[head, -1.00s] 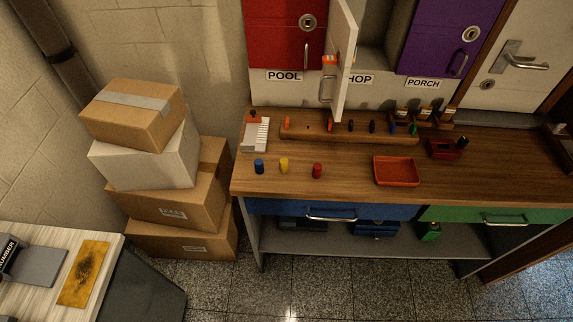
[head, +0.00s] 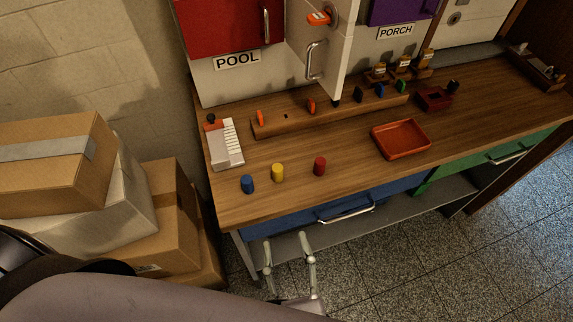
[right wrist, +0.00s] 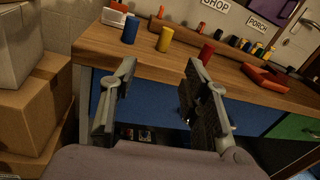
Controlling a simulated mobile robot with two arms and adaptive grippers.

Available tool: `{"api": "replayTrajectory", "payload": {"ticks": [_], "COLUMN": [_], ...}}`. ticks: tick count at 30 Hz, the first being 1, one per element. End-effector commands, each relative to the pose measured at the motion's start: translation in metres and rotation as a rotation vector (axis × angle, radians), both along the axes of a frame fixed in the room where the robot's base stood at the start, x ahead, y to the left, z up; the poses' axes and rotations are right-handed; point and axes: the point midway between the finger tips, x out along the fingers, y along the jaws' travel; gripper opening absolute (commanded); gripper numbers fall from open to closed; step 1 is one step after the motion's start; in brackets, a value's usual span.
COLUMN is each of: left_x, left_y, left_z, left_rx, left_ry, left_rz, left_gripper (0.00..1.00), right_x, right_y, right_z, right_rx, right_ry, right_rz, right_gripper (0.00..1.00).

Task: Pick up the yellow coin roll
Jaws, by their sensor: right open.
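The yellow coin roll (head: 278,173) stands upright on the wooden counter, between a blue roll (head: 248,184) and a red roll (head: 319,166). In the right wrist view the yellow coin roll (right wrist: 164,39) stands beyond the fingers, near the counter's front edge, with the blue roll (right wrist: 130,30) to its left and the red roll (right wrist: 206,52) to its right. My right gripper (head: 288,242) is open and empty, in front of the counter; its fingers also show in the right wrist view (right wrist: 158,85). It is apart from the rolls. My left gripper is not in view.
A red-orange tray (head: 401,152) lies right of the rolls. A white ridged holder (head: 227,158) stands behind and left, and a wooden key rack (head: 330,118) lies behind. Stacked boxes (head: 165,210) stand left of the counter. A cabinet door (head: 318,60) hangs open above.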

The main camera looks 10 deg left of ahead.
Motion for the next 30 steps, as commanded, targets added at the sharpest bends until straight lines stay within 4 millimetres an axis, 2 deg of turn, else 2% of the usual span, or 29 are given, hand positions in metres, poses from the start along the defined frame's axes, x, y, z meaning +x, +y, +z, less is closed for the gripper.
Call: {"api": "replayTrajectory", "payload": {"ticks": [5, 12, 18, 30], "left_x": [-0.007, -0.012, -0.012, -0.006], "left_y": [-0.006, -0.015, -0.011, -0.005], "left_z": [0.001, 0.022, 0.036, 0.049], "left_rx": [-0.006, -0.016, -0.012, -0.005], "left_ry": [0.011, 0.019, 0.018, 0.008], "left_rz": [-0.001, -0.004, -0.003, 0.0], "left_gripper": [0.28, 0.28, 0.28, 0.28], "right_x": [0.005, 0.051, 0.088, 0.124], "right_y": [0.0, 0.02, 0.037, 0.053], "right_z": [0.015, 0.019, 0.017, 0.015], "right_rx": [0.109, 0.107, 0.104, 0.102], "right_ry": [0.044, 0.04, 0.039, 0.039], "right_rz": [-0.02, -0.02, -0.019, -0.017], "right_gripper": [0.43, 0.43, 0.43, 0.43]}}
